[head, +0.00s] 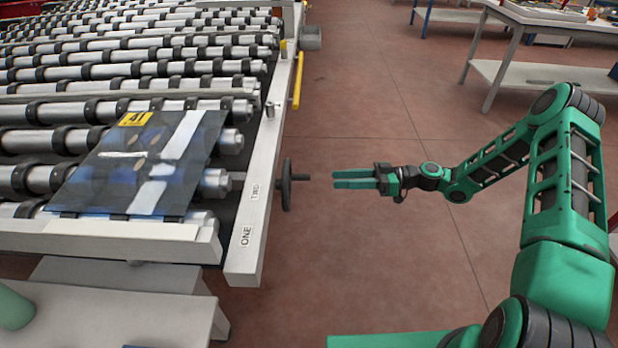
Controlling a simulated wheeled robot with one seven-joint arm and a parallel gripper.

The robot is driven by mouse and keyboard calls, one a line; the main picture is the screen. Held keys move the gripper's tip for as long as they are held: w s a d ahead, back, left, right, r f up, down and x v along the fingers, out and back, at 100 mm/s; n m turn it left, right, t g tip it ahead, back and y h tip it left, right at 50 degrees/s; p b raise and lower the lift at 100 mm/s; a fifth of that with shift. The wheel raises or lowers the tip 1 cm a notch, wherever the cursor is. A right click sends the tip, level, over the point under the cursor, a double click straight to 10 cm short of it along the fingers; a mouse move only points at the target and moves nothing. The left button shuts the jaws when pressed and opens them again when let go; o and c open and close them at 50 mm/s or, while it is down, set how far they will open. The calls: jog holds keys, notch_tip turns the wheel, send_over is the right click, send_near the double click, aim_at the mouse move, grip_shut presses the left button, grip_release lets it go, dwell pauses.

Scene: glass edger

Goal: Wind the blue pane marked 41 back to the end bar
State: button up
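The blue pane (115,172) lies flat on the rollers at the near end of the conveyor, with a yellow label (136,118) marked 41 at its far left corner and glossy white reflections across it. The pale end bar (100,236) runs across the conveyor just in front of the pane's near edge; I cannot tell whether they touch. A dark handwheel (287,185) stands out from the right side rail. My gripper (335,179) is to the right of the handwheel, fingers pointing left towards it, apart from it. The fingers look parted and empty.
The side rail (262,190) bears labels ONE and TWO, and a yellow handle (298,80) farther back. A pale bench (130,305) stands at the lower left with a green cylinder (14,308). A table (545,75) stands at the back right. The red floor between is clear.

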aim_at(307, 176)
jog(key=a, duration=1.1)
jog(key=shift+w+r, duration=0.1)
jog(key=shift+w, duration=0.3)
grip_shut()
jog(key=shift+d, duration=0.25)
jog(key=shift+w+a, duration=0.1)
